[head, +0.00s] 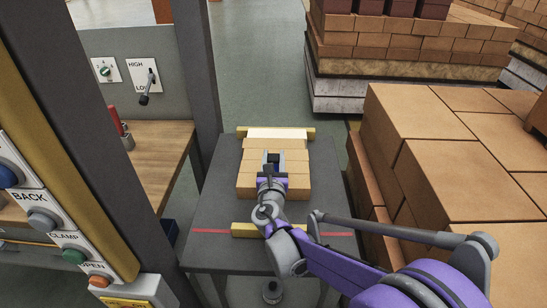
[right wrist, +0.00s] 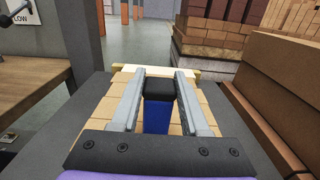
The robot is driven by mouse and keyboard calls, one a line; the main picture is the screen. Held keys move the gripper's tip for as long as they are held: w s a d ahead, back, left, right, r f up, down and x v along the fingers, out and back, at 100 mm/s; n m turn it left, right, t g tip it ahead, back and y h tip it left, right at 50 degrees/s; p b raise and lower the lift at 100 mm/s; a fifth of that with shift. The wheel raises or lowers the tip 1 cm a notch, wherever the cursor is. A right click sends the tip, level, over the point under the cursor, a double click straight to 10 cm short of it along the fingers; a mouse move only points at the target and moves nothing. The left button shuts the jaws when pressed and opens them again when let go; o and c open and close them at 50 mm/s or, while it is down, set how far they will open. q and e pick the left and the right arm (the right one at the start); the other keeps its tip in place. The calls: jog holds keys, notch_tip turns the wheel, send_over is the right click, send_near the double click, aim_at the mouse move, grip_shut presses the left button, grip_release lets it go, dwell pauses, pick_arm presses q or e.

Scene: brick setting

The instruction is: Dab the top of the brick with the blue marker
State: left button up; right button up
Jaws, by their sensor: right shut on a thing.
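My right gripper (head: 272,164) is over the middle of a layer of tan bricks (head: 300,175) on a grey table. In the right wrist view its two grey fingers (right wrist: 156,88) are shut on the blue marker (right wrist: 156,118), which has a black end piece. The marker's lower tip is hidden, so I cannot tell whether it touches a brick. At the far end of the layer one strip (head: 277,133) looks much paler than the other bricks. My left gripper is not in view.
The grey table (head: 215,245) has a red line and yellow bars (head: 244,230) at the layer's front and back. Stacked bricks (head: 460,160) stand close on the right. A post (head: 199,70) and a button panel (head: 45,215) are on the left, beside a wooden bench (head: 160,150).

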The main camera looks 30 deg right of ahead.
dwell(0.3)
jog(key=shift+r+p, duration=2.55)
jog(key=shift+r, duration=0.95)
jog(key=shift+f, duration=0.1)
